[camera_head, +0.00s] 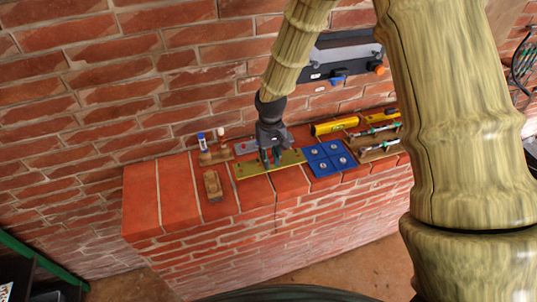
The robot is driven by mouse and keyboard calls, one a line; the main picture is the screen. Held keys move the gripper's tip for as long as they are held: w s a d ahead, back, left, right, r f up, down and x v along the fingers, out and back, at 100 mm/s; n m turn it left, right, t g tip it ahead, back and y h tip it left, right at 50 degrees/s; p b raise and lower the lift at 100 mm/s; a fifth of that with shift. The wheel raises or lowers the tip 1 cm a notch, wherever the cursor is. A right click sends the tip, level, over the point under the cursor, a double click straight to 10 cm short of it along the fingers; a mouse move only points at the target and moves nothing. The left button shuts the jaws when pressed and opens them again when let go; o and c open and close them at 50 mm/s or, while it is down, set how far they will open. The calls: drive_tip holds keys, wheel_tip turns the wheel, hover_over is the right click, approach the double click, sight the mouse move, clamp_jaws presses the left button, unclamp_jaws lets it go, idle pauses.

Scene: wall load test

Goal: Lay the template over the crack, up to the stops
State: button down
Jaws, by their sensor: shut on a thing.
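The template appears to be the long, flat yellow-olive plate (247,170) on top of the brick ledge. My gripper (270,164) points down at the middle of this plate, and its fingers are shut on it. The plate looks flat and close to the brick; I cannot tell whether it touches. A thin dark line (276,212), perhaps the crack, runs from the plate's front edge towards the ledge's front face. The rest of it is hidden under the plate and gripper. I cannot make out the stops.
On the brick ledge (145,205), a wooden block (212,186) and a wooden holder (215,157) stand left. A blue panel (328,158), a yellow level (334,126) and a tool tray (378,151) stand right. The ledge's left end is clear.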

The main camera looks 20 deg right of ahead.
sight(271, 178)
drive_tip(key=shift+w+d+f+b, duration=0.15)
drive_tip(key=shift+f+b, duration=0.7)
drive_tip(key=shift+f, duration=0.55)
drive_tip(key=shift+s+f+b, duration=0.2)
drive_tip(key=shift+f+b, duration=0.35)
drive_tip(key=shift+f, duration=0.25)
drive_tip(key=shift+w+f+b, duration=0.1)
drive_tip(key=shift+f+b, duration=0.2)
drive_tip(key=shift+f, duration=0.55)
drive_tip(key=shift+f, duration=0.7)
drive_tip(key=c, duration=1.3)
unclamp_jaws()
drive_tip(key=shift+o, duration=0.5)
